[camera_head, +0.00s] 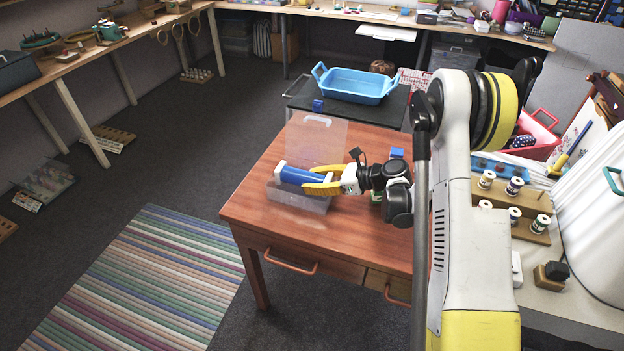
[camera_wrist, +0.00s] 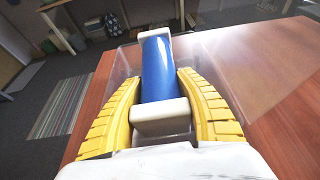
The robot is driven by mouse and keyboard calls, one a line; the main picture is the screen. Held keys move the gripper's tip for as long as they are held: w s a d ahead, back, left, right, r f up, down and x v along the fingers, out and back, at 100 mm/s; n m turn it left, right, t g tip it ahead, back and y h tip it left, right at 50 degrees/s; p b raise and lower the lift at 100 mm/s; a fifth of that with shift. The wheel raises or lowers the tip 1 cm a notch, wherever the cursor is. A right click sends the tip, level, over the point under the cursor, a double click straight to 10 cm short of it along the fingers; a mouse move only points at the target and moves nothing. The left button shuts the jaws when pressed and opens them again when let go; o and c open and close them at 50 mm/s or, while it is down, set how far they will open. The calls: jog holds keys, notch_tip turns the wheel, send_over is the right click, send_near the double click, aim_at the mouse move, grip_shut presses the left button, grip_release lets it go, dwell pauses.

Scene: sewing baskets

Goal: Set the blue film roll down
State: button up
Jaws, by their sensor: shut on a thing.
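The blue film roll (camera_head: 301,176) with white ends is between the yellow fingers of my gripper (camera_head: 322,184), over a clear plastic box (camera_head: 312,203) on the wooden table. The box's clear lid (camera_head: 316,138) stands up behind it. In the wrist view, the blue film roll (camera_wrist: 158,70) lies lengthwise between the fingers of my gripper (camera_wrist: 160,88), which are shut on it. The clear box (camera_wrist: 122,62) shows around it there. I cannot tell whether the roll touches the box.
The reddish wooden table (camera_head: 260,205) has bare room left of and in front of the box. A small blue block (camera_head: 397,153) lies at its back right. A blue basket (camera_head: 355,85) stands on a dark surface behind, with another blue block (camera_head: 318,105). Thread spools (camera_head: 515,186) stand at right.

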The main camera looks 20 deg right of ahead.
jog(key=o, duration=1.2)
jog(key=shift+f, duration=0.1)
jog(key=shift+o, duration=0.2)
jog(key=r+p+v, duration=0.1)
jog(key=p+v, duration=0.4)
jog(key=v, duration=0.7)
jog(key=s+a+r+n+g+h, duration=0.1)
jog(key=s+a+r+n+h, duration=0.25)
jog(key=r+n, duration=0.3)
jog(key=s+a+r+n+g+h, duration=0.1)
jog(key=s+a+r+n+h, duration=0.1)
jog(key=s+a+r+n, duration=0.4)
jog(key=s+r+n+h, duration=0.2)
jog(key=s+r+n, duration=0.1)
jog(key=s+n, duration=0.3)
jog(key=s+r+n+t+h, duration=0.1)
jog(key=s+r+n+h, duration=0.2)
jog(key=s+n, duration=0.3)
jog(key=shift+s+d+n, duration=0.25)
jog(key=shift+s+n, duration=0.1)
jog(key=shift+s, duration=0.6)
